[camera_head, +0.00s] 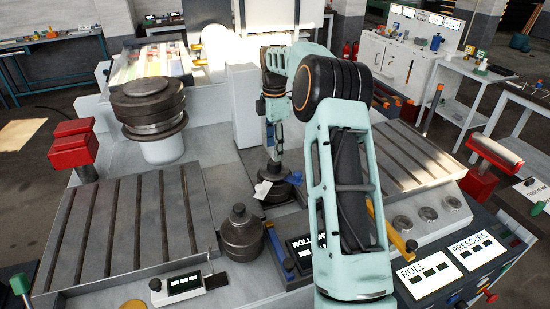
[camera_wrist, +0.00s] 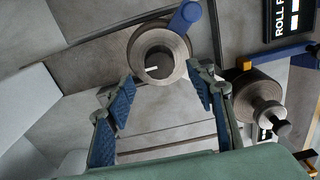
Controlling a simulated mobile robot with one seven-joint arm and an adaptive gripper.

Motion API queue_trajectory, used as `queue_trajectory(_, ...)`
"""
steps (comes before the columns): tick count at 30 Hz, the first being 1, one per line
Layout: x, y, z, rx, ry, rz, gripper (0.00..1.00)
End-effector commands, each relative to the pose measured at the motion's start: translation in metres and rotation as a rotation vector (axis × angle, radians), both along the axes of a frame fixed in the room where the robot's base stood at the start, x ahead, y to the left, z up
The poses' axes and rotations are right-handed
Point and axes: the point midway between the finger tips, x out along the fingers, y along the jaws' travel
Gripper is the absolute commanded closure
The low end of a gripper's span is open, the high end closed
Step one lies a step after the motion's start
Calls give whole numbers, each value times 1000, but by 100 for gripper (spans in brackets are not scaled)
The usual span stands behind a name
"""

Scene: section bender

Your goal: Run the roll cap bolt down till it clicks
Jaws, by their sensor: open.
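I cannot clearly make out the cap bolt. My gripper (camera_wrist: 162,79) is open, its blue-padded fingers apart with nothing between them. In the head view the roll (camera_head: 273,190) stands below my wrist, and my arm partly hides that area. A second roll (camera_wrist: 256,88) with a narrow stub on top is to the right; it also shows in the head view (camera_head: 241,238).
A larger roll stack (camera_head: 148,105) stands at the back left. Slotted plates (camera_head: 125,225) flank the middle. A panel marked ROLL and PRESSURE (camera_head: 445,268) is at the front right. A blue bar with an orange block (camera_wrist: 282,58) lies close by the second roll.

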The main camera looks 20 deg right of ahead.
Motion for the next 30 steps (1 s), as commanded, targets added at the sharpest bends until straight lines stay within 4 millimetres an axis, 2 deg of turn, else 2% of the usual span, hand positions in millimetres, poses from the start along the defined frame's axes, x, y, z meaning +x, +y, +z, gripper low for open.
queue_trajectory(3, -1, 0, -21, 0, 3, 0, 50)
queue_trajectory(9, 0, -1, -43, -2, 0, -1, 50)
queue_trajectory(20, 0, 0, -49, -2, -1, -1, 50)
queue_trajectory(30, 0, 0, -49, -2, -1, -1, 86)
